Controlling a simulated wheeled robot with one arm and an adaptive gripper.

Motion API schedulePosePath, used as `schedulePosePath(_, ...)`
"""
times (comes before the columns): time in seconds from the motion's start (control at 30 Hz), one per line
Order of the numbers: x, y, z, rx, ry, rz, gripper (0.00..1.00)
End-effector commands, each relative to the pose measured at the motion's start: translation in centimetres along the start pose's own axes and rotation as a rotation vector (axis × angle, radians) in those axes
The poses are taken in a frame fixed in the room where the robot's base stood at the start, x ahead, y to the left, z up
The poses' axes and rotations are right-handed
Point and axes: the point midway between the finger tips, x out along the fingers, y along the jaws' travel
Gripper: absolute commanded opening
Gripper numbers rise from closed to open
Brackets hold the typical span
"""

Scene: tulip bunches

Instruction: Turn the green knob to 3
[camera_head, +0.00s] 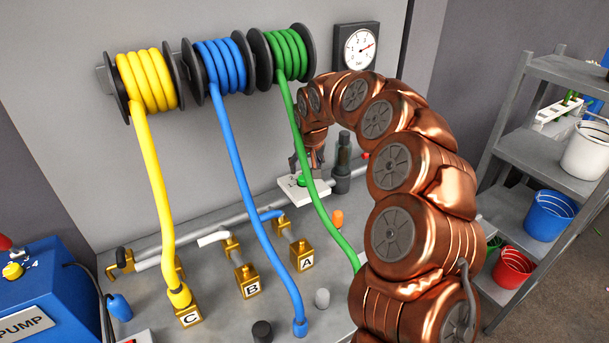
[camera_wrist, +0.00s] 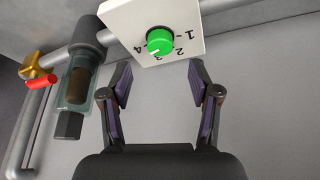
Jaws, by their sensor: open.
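The green knob (camera_wrist: 159,40) sits on a white plate (camera_wrist: 145,14) printed with the numbers 1 to 4. Its white mark points down and left in the wrist view, seemingly between 3 and 4; the exact setting is hard to tell. My gripper (camera_wrist: 160,76) is open, with its fingers spread to either side and just short of the knob, not touching it. In the head view my gripper (camera_head: 306,163) is above the white plate (camera_head: 303,193), and the green knob (camera_head: 303,181) is partly hidden.
A pipe (camera_wrist: 214,5) runs behind the plate. The green hose (camera_head: 310,150) passes close to my gripper. A pressure gauge (camera_head: 360,48) hangs on the wall.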

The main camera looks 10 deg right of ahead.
Motion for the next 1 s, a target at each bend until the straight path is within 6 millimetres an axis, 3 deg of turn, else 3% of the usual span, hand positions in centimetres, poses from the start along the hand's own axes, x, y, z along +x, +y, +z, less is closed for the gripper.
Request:
schedulePosePath(0.5, 5.8, -0.1, 0.0, -0.001, 0.0, 0.0, 0.62)
schedulePosePath(0.83, 6.3, -0.1, 0.0, -0.001, 0.001, -0.001, 0.62)
schedulePosePath(1.0, 6.3, -0.1, 0.0, -0.001, 0.001, -0.001, 0.46)
